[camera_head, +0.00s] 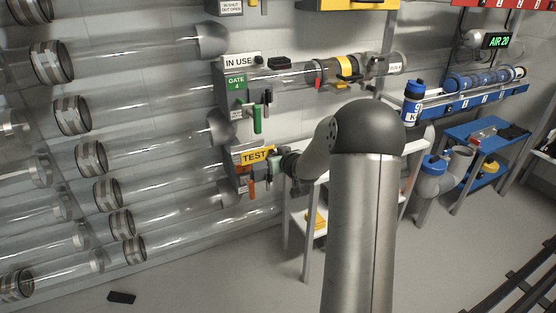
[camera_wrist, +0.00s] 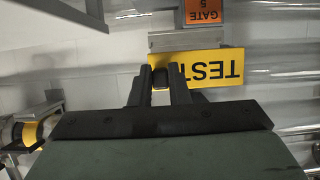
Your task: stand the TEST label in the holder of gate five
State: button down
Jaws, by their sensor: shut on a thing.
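The yellow TEST label (camera_wrist: 215,66) is upside down in the wrist view and upright in the head view (camera_head: 255,156). My gripper (camera_wrist: 161,76) is shut on the label's left part in the wrist view, at a dark grip piece. A grey holder (camera_wrist: 178,40) lies along the label's upper edge in that view, below the orange GATE 5 plate (camera_wrist: 205,12). Label and holder look very close or touching; I cannot tell whether the label is seated. In the head view my gripper (camera_head: 282,166) is beside the label, and the holder is hidden.
Above is gate four, with a green plate (camera_head: 236,82), an IN USE label (camera_head: 241,62) and a green handle (camera_head: 257,119). Clear tubes (camera_head: 150,95) run left. A white table (camera_head: 300,235) stands behind my arm. A dark flat piece (camera_head: 121,297) lies on the floor.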

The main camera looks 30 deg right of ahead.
jog(key=shift+r+x, duration=0.2)
jog(key=shift+x, duration=2.15)
jog(key=shift+r+x, duration=0.25)
jog(key=shift+x, duration=2.15)
jog(key=shift+w+f, duration=0.2)
jog(key=shift+f, duration=0.15)
jog(key=c, duration=1.3)
grip_release()
jog(key=shift+s, duration=0.1)
jog(key=p+v, duration=0.3)
jog(key=v, duration=1.4)
jog(key=shift+s+r, duration=0.1)
